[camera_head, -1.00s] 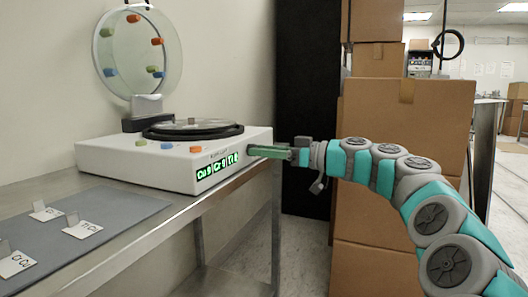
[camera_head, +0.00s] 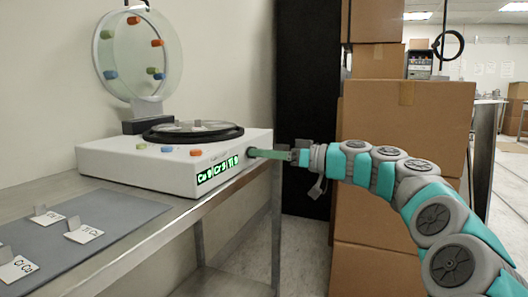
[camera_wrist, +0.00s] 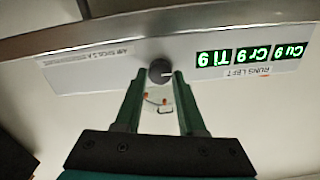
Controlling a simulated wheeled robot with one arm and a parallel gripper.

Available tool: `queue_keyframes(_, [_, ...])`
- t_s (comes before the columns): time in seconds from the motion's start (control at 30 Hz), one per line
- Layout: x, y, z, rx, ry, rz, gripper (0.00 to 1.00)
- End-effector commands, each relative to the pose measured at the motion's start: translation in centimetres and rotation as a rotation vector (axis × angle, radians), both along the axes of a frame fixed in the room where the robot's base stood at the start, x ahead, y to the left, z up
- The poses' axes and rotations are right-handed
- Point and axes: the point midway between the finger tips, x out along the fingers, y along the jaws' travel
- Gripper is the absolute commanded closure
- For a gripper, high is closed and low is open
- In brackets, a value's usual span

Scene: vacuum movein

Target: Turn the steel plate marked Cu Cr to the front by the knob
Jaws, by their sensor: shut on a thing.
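My gripper (camera_head: 256,153) reaches in from the right to the right end of the white unit's front face. In the wrist view my gripper (camera_wrist: 160,76) has its green fingers on either side of a dark round knob (camera_wrist: 160,70), shut on it. A pale pointer line on the knob points right in that view. A round steel plate (camera_head: 193,126) lies inside a black ring on top of the unit (camera_head: 120,168). Any marks on the plate are too small to read. The green display (camera_head: 217,170) reads Cu 9, Cr 9, Ti 9.
A raised glass lid (camera_head: 138,60) with coloured pegs stands behind the ring. Small marked cards (camera_head: 84,232) lie on a grey mat (camera_head: 120,218) at the left. Stacked cardboard boxes (camera_head: 405,115) stand behind my arm. Open floor shows beside the steel bench.

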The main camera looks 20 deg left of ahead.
Motion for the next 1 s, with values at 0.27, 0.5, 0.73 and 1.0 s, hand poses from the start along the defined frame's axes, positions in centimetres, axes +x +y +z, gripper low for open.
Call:
queue_keyframes(0.27, [0.0,-0.03,0.2,0.016,0.22,0.001,1.0])
queue_keyframes(0.5, [-0.03,0.05,0.04,0.027,0.381,0.003,1.0])
queue_keyframes(0.73, [0.04,0.02,-0.07,0.034,0.473,0.002,1.0])
queue_keyframes(1.0, [0.08,-0.02,-0.15,0.038,0.506,0.0,1.0])
